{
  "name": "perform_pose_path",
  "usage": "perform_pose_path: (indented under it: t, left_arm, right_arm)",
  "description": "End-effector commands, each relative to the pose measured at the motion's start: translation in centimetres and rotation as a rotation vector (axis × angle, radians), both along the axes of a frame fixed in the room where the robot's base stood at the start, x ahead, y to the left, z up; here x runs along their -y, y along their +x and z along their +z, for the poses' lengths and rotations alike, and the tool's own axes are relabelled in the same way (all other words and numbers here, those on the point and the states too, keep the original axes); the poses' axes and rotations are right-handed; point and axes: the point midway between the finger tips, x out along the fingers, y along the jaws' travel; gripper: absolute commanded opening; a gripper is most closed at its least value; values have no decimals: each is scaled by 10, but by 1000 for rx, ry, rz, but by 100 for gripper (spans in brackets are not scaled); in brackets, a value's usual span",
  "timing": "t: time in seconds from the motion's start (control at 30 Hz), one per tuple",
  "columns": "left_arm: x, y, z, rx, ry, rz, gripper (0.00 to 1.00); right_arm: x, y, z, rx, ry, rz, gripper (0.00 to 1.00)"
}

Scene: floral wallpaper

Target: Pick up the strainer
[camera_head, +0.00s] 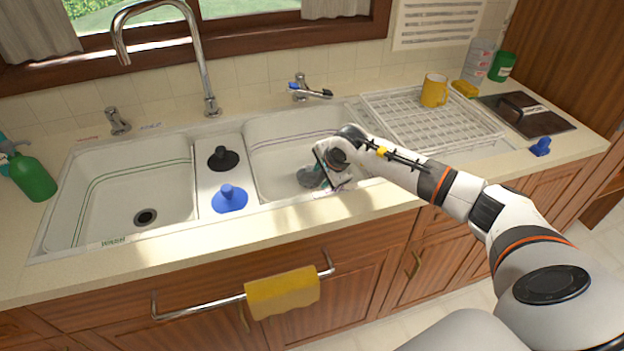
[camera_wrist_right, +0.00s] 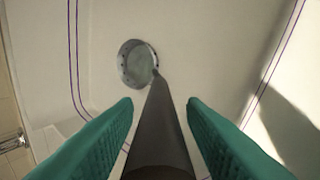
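A round grey piece with a metal rim (camera_head: 309,177), which looks like the strainer, is on the floor of the right basin. In the right wrist view it is a ring with a grey-green middle (camera_wrist_right: 137,64). A dark tapering shaft (camera_wrist_right: 160,125) runs from its edge back between my fingers; I cannot tell whether it is the strainer's handle. My right gripper (camera_wrist_right: 160,103) has green fingers apart on either side of the shaft, with a gap visible at the tips. In the head view it (camera_head: 323,170) is low over the right basin, partly covering the round piece. My left gripper is not in view.
The right basin wall (camera_head: 262,160) surrounds the gripper closely. A black stopper (camera_head: 223,158) and blue stopper (camera_head: 229,197) stand on the divider. A faucet (camera_head: 203,75) rises behind. A dish rack (camera_head: 425,120) with a yellow mug (camera_head: 434,90) is at right. The left basin (camera_head: 120,190) is empty.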

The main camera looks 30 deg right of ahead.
Motion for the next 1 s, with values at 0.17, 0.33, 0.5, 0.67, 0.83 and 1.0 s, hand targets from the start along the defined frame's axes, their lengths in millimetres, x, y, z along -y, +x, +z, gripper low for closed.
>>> perform_pose_path:
  t: [0.17,0.33,0.5,0.67,0.83,1.0]
  left_arm:
    - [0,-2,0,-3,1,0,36]
    - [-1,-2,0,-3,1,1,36]
    - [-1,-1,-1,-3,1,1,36]
    - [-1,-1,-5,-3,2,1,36]
    - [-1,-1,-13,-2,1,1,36]
    - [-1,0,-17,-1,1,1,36]
  right_arm:
    - [0,0,0,0,0,-1,8]
    - [0,0,1,1,0,-1,0]
    - [0,0,2,2,0,-1,0]
    - [1,1,20,6,0,-1,0]
    - [1,1,54,7,-1,0,0]
    - [1,1,85,5,0,-1,0]
